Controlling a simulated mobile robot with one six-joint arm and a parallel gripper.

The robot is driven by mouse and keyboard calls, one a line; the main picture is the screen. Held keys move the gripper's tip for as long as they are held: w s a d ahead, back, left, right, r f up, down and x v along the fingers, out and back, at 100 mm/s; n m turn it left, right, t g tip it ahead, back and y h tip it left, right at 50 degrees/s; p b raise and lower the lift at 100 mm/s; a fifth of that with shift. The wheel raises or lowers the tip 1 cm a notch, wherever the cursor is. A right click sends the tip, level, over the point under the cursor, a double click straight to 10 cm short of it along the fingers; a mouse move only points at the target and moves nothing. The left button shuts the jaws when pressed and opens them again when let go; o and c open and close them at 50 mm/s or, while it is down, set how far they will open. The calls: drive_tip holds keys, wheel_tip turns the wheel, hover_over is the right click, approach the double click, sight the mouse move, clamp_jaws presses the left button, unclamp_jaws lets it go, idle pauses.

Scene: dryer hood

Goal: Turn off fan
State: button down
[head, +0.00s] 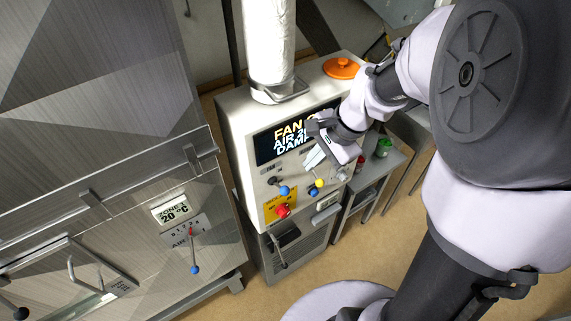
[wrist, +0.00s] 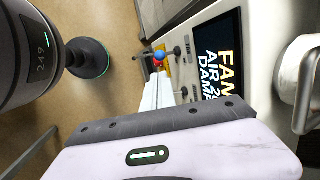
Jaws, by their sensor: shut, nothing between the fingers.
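The fan unit (head: 240,150) is a pale box with a dark display (head: 287,133) that reads FAN with more letters partly hidden by my arm; the display also shows in the wrist view (wrist: 220,62). Below the display are a blue-tipped lever (head: 284,190), a yellow-tipped lever (head: 319,183) and a red knob (head: 282,211). My gripper (head: 314,158) is in front of the panel, just below the display and above the yellow-tipped lever. Its white fingers (wrist: 159,88) are shut and empty. I cannot tell whether they touch the panel.
A white duct (head: 268,45) rises from the unit, with an orange disc (head: 341,68) on top beside it. A small table (head: 372,175) with red and green items stands right.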

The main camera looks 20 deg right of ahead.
sight(286, 189)
drive_tip(key=b+x, duration=0.1)
drive_tip(key=x, duration=1.3)
drive_tip(key=shift+a, duration=0.1)
